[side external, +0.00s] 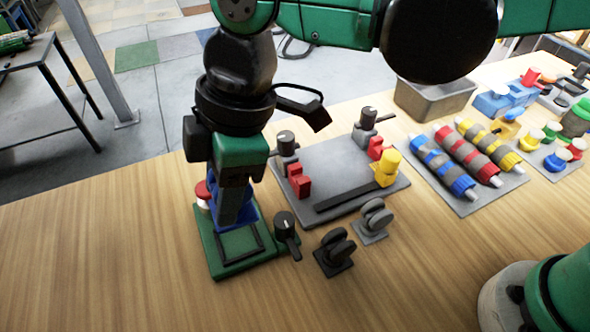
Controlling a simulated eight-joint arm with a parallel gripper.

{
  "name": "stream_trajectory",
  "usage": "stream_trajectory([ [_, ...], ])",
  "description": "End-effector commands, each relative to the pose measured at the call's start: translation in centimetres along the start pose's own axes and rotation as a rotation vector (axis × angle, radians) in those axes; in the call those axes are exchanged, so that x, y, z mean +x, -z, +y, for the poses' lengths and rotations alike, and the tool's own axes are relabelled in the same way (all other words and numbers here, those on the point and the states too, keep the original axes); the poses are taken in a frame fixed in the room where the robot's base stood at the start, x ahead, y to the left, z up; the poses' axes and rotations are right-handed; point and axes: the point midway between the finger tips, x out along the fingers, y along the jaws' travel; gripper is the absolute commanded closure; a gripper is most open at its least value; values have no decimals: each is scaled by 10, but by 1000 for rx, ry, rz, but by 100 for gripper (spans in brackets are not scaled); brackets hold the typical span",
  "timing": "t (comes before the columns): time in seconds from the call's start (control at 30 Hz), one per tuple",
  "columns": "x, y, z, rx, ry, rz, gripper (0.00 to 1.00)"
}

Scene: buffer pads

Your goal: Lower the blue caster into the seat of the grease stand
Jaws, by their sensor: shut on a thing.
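The grease stand (216,268) is a green plate at the front left of the wooden table. It carries a black square frame (241,257), which looks like the seat, and a red-topped white post (203,193) at its back left. My gripper (232,205) points down over the stand and is shut on the blue caster (246,214). The caster is mostly hidden by the fingers; only blue parts show between and below them. It appears above or just behind the black frame. I cannot tell whether it touches the stand.
A black knob (285,226) stands at the stand's right edge. Black (334,252) and grey (373,221) casters stand to the right. Behind is a grey fixture plate (335,160) with red blocks and a yellow part. Striped rollers (465,150) lie farther right. The front table is clear.

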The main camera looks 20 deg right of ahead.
Motion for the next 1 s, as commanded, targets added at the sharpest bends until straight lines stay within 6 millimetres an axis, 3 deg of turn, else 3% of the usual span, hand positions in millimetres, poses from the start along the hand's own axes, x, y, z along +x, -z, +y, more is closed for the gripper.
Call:
stream_trajectory([
  [0.1,23,-3,19,0,0,0,100],
  [0.3,41,-7,32,-4,1,1,100],
  [0.8,85,-21,32,-5,1,1,100],
  [1.0,93,-23,32,-5,1,1,100],
])
